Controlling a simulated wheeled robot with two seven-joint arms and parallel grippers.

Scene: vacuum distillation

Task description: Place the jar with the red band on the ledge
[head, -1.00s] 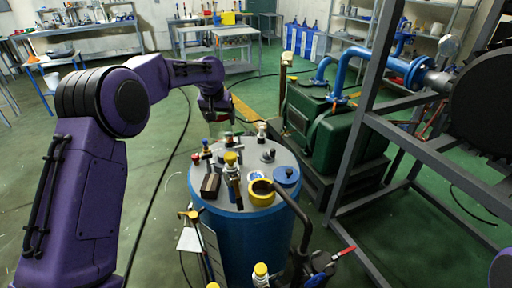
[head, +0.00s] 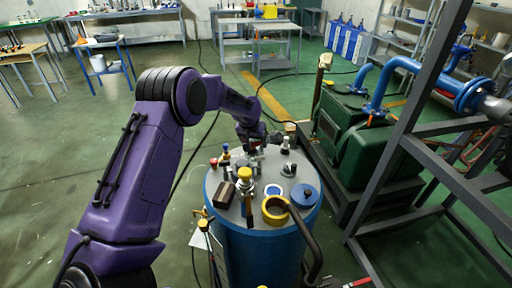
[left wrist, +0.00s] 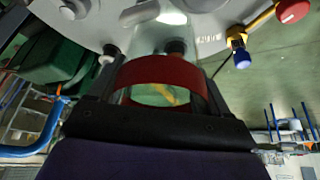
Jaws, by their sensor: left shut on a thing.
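My left gripper (head: 257,147) is at the far edge of the grey round top (head: 232,212) of a blue drum (head: 262,250). In the left wrist view the gripper (left wrist: 160,92) is shut on a clear glass jar with a wide red band (left wrist: 158,72), one finger on each side of the band. The jar's glass shows beyond the band, against the grey top. In the head view the jar is mostly hidden by the gripper, and I cannot tell whether it touches the top. No separate ledge can be made out. My right gripper is not in view.
The drum top carries a yellow ring (head: 275,210), a blue cap (head: 305,194), a yellow-capped valve (head: 245,181), a dark block (head: 225,195) and small fittings. A green pump (head: 345,137) and a grey frame (head: 392,157) stand to the right.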

